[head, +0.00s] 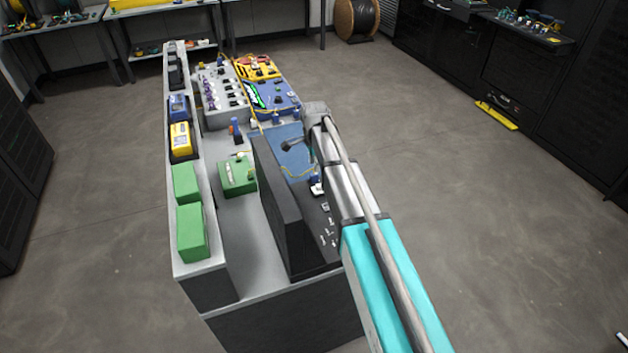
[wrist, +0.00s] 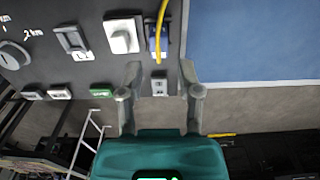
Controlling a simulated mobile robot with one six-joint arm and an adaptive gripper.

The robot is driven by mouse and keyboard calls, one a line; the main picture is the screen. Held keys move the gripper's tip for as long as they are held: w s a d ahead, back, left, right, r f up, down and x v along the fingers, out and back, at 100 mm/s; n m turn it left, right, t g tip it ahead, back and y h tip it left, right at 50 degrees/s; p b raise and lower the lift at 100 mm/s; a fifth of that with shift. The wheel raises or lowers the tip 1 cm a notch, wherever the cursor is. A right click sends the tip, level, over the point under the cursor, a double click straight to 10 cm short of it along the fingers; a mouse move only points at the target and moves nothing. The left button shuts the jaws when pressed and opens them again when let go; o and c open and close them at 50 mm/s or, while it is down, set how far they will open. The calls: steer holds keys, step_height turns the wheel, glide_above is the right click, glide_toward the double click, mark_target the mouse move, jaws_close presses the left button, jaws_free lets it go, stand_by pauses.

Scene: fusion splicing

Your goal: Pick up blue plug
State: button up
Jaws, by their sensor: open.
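The blue plug (wrist: 151,42) shows in the wrist view at the top centre, on a dark panel, with a yellow cable running up from it. It also shows small in the head view (head: 316,179), at the near edge of the blue mat. My gripper (wrist: 160,72) is open and empty. Its two fingertips point at the plug, one to each side, and appear just short of it. A small pale socket piece (wrist: 159,87) shows between the fingers. In the head view my arm partly hides the gripper.
A white switch (wrist: 121,37) sits close left of the plug. The dark panel (head: 283,215) rises beside my arm. The blue mat (head: 292,160) lies beyond the plug. A green box (head: 237,178) and a shelf with green and yellow boxes stand left.

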mark_target(314, 174)
steer(key=shift+f+b, duration=2.6)
steer(key=shift+b, duration=0.05)
steer(key=shift+s, duration=0.1)
jaws_close()
